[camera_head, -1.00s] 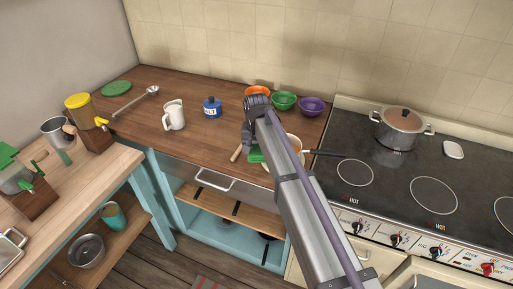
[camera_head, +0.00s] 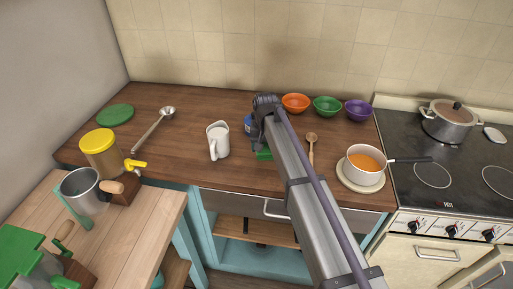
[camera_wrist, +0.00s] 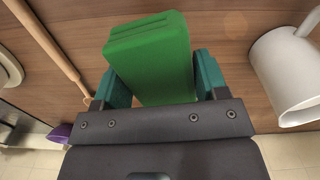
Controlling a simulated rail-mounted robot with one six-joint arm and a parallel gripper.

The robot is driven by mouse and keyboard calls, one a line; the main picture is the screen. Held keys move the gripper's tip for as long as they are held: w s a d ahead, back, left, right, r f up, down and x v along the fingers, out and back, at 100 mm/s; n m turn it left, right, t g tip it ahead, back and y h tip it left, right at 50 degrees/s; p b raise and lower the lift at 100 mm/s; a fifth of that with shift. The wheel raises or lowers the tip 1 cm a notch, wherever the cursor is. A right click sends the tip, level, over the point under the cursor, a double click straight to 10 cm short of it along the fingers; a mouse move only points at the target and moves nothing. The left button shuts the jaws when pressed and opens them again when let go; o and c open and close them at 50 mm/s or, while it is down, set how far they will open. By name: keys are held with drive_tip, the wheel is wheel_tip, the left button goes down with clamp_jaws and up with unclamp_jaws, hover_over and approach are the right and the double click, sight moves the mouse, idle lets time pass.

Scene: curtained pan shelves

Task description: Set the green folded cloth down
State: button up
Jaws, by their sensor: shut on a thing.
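The green folded cloth (camera_wrist: 148,58) is a thick green block between the two teal fingers of my gripper (camera_wrist: 160,78) in the wrist view. My gripper is shut on it. In the head view my gripper (camera_head: 259,140) hangs over the wooden counter, and only a small part of the cloth (camera_head: 264,154) shows beside my arm. The wooden counter (camera_head: 165,155) lies under the cloth. I cannot tell whether the cloth touches it.
A white pitcher (camera_head: 218,141) stands left of my gripper. A wooden spoon (camera_head: 311,148) and a saucepan of orange soup (camera_head: 364,160) are on the right. A blue jar (camera_head: 248,124) is mostly hidden behind my gripper. Bowls (camera_head: 327,105) line the back. The counter's left part has free room.

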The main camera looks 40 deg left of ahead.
sight(266, 165)
drive_tip(key=shift+w+d+r, duration=0.2)
drive_tip(key=shift+w+d, duration=0.05)
drive_tip(key=shift+d, duration=0.25)
drive_tip(key=shift+a+f, duration=0.1)
drive_tip(key=shift+f, duration=0.3)
wheel_tip(266, 165, down, 4)
drive_tip(key=b, duration=0.5)
drive_tip(key=shift+s+f, duration=0.1)
drive_tip(key=shift+f, duration=0.1)
drive_tip(key=shift+f+b, duration=0.65)
drive_tip(key=shift+f, duration=0.05)
drive_tip(key=shift+f+b, duration=0.35)
drive_tip(key=o, duration=1.2)
drive_tip(key=shift+o, duration=0.2)
drive_tip(key=shift+r, duration=0.1)
